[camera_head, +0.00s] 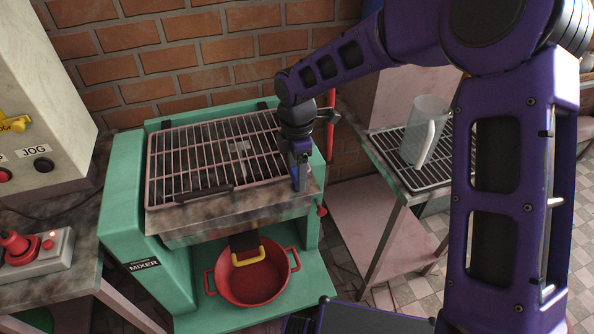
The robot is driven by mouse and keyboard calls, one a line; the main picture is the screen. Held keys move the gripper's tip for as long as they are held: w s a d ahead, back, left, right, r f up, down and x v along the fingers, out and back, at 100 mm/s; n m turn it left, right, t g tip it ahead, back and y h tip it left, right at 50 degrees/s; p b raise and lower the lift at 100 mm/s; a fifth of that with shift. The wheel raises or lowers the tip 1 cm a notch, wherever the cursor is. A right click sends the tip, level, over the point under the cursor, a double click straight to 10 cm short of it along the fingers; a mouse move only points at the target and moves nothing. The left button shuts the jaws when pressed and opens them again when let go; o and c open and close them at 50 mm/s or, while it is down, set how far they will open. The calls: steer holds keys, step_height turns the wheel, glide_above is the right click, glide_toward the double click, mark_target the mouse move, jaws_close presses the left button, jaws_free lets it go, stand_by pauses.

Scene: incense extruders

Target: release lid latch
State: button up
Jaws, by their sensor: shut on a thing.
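The barred lid (183,160) lies closed over the top of the green mixer (150,232). A dark handle (204,194) sits on its front edge. My gripper (298,180) points down at the lid's front right corner, on the worn metal rim. It is shut on a small part there, which I take to be the lid latch. The fingers and wrist hide the latch, so its position cannot be told.
A red pot (252,286) stands under the mixer's spout. A control box with a JOG button (43,165) is at left, above a red-knobbed joystick box (40,250). At right, a clear jug (425,130) stands on a rack. A brick wall is behind.

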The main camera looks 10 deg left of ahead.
steer(key=shift+c, duration=0.8)
steer(key=shift+m, duration=0.4)
steer(key=m, duration=0.3)
steer(key=shift+m, duration=0.3)
steer(key=m, duration=0.4)
steer(key=shift+m+b, duration=0.3)
steer(key=m, duration=0.4)
steer(key=shift+m, duration=0.3)
steer(key=shift+m+b, duration=0.4)
steer(key=shift+m, duration=1.8)
steer(key=o, duration=1.4)
